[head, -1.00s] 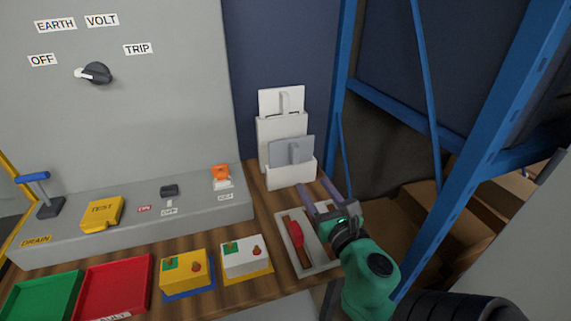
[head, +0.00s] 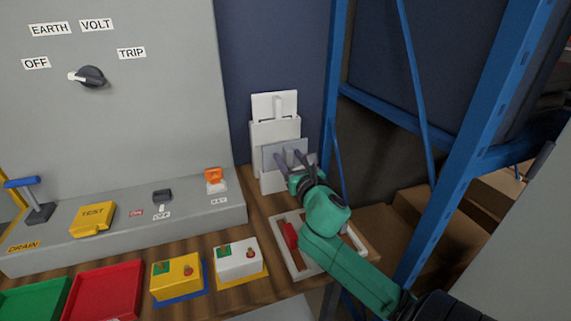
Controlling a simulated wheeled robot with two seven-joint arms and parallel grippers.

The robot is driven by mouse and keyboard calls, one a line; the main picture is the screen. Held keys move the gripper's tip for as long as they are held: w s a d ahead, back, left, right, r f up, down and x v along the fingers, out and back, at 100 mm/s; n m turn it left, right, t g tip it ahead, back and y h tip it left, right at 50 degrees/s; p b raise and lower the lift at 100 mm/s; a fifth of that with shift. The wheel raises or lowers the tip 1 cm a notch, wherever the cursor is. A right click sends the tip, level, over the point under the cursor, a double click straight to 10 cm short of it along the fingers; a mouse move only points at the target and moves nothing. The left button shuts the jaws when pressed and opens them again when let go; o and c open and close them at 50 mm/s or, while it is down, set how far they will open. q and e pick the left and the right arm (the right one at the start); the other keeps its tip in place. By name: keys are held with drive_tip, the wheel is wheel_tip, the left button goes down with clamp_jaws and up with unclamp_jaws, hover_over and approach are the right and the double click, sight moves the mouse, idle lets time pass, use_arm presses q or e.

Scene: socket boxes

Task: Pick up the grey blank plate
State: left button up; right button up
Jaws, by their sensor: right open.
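The grey blank plate (head: 270,152) stands upright in the front slot of the white holder (head: 260,135) at the back of the bench. My right gripper (head: 291,157) is open in front of the plate, its two fingers pointing at the plate's right half. The fingers appear to be on either side of the plate's raised grip, which is mostly hidden by my gripper. I cannot tell whether they touch it. My left gripper is not in view.
A white plate (head: 265,104) stands in the holder's rear slot. A tray (head: 283,255) with a red-handled tool lies below my right arm. Yellow (head: 177,272) and white (head: 236,256) socket boxes sit to the left. A blue rack post (head: 333,90) rises close on the right.

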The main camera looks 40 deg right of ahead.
drive_tip(key=shift+s, duration=0.1)
clamp_jaws()
drive_tip(key=shift+r, duration=0.6)
wheel_tip(320, 180, up, 19)
drive_tip(key=p, duration=0.5)
